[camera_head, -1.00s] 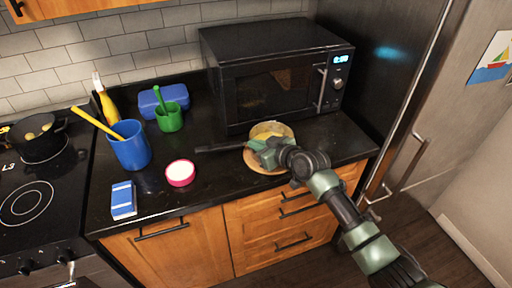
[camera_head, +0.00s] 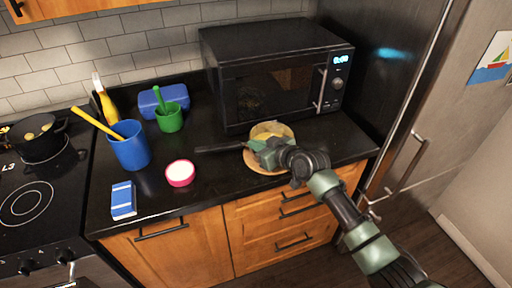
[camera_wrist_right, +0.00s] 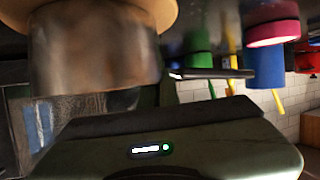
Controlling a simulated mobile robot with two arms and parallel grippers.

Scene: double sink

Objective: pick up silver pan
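The silver pan (camera_head: 271,129) sits on a round wooden board (camera_head: 262,168) in front of the microwave. Its inside looks yellowish, and its dark handle (camera_head: 218,149) points left. My left gripper is not in view.
The microwave (camera_head: 275,75) stands just behind the pan. A pink bowl (camera_head: 180,173), blue cup (camera_head: 130,148), green cup (camera_head: 170,118) and blue-white box (camera_head: 123,200) stand to the left. The fridge (camera_head: 415,90) is at the right.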

